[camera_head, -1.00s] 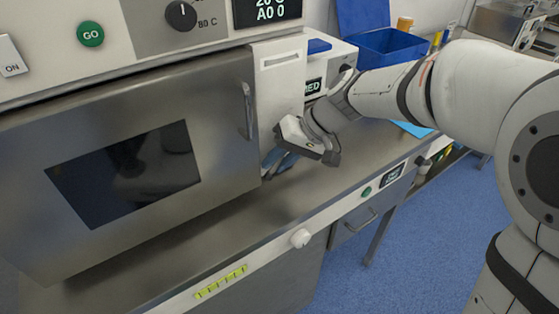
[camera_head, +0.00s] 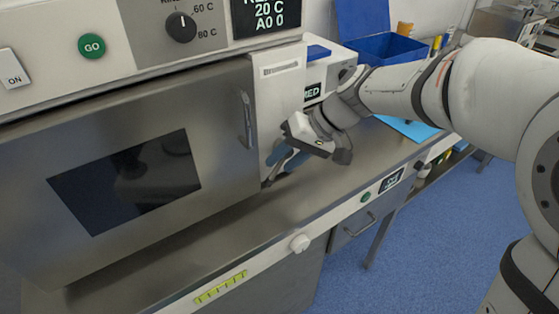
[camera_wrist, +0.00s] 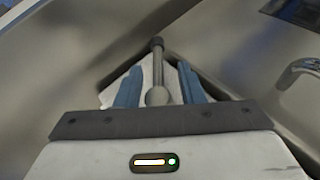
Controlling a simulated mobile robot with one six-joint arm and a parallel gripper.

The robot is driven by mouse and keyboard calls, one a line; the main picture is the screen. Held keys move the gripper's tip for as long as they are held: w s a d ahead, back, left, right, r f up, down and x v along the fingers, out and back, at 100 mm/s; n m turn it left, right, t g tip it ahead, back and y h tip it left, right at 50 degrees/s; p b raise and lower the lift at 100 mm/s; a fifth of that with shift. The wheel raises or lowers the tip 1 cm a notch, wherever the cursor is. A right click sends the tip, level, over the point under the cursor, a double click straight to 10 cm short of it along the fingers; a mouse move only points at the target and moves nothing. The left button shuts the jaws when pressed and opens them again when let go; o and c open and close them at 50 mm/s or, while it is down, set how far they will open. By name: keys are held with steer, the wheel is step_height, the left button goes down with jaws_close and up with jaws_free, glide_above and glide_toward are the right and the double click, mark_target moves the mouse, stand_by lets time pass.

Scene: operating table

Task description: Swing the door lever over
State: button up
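The door (camera_head: 90,245) is a steel panel with a dark window and a bar handle (camera_head: 246,117) near its right edge. The handle also shows in the wrist view (camera_wrist: 298,70), at the right. The door lever (camera_wrist: 158,68) is a grey rod with a round knob at its far end and a rounder ball at its near end. My gripper (camera_wrist: 158,82) is open, one blue finger on each side of the lever, with gaps on both sides. In the head view my gripper (camera_head: 281,160) is beside the door's right edge and hides most of the lever.
A control panel with a GO button (camera_head: 91,45) and a dial (camera_head: 181,27) is above the door. A blue bin (camera_head: 388,45) stands behind my arm.

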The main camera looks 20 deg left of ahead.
mark_target(284, 161)
steer(key=p+v, duration=0.1)
steer(key=v, duration=0.4)
steer(key=shift+w+d+p, duration=0.1)
steer(key=shift+w+p, duration=0.05)
steer(key=shift+p, duration=0.15)
steer(key=shift+d, duration=0.1)
steer(key=shift+c, duration=0.4)
